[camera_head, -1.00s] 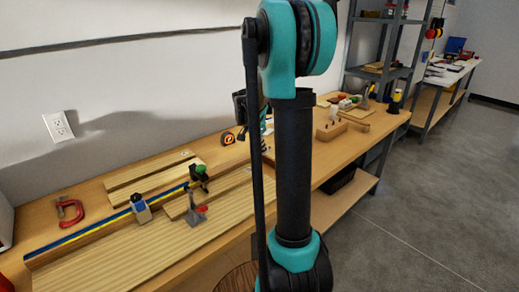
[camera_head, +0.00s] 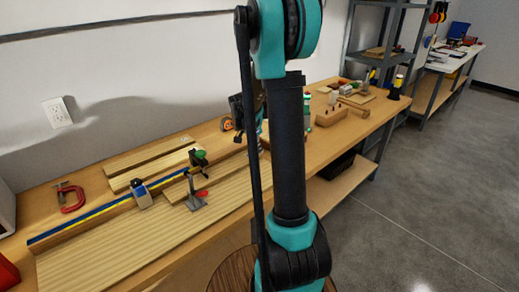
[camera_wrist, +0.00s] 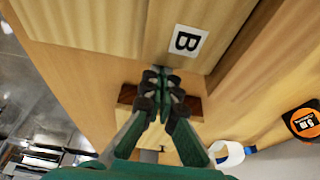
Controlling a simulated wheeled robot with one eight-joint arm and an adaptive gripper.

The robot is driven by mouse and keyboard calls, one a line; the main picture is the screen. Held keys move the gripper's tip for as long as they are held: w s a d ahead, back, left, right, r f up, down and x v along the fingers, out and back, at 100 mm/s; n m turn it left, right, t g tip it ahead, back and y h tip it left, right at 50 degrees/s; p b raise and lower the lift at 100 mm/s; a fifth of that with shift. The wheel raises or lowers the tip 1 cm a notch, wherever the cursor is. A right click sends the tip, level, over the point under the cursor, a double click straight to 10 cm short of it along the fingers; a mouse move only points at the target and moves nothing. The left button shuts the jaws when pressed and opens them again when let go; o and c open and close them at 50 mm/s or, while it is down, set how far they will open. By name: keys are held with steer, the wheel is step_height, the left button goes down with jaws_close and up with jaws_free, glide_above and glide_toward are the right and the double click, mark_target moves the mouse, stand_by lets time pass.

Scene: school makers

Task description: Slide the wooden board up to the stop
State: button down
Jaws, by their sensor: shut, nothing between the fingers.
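My gripper (camera_wrist: 165,78) shows in the wrist view with its green fingers together and nothing between them. Its tips are at the end edge of a wooden board (camera_wrist: 163,28) marked B; I cannot tell whether they touch it. In the head view, a light board (camera_head: 222,179) lies on a wide wooden base (camera_head: 110,250), in front of a fence with a blue and yellow scale (camera_head: 95,222). A blue and white block, seemingly the stop (camera_head: 141,194), sits on the fence. My arm hides the right part of the base and most of my gripper.
A grey clamp with a red handle (camera_head: 194,197) and a green-knobbed fixture (camera_head: 198,157) stand near the board. A red C-clamp (camera_head: 70,197) lies left. An orange tape measure (camera_wrist: 303,121) and a brown block (camera_wrist: 127,94) are close to my gripper. The aisle floor (camera_head: 430,200) is clear.

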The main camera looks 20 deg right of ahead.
mark_target(250, 157)
steer(key=shift+s+a, duration=0.3)
steer(key=shift+a, duration=0.5)
steer(key=shift+s+a, duration=0.35)
steer(key=shift+a, duration=0.45)
steer(key=shift+s+a, duration=0.3)
steer(key=shift+a, duration=0.5)
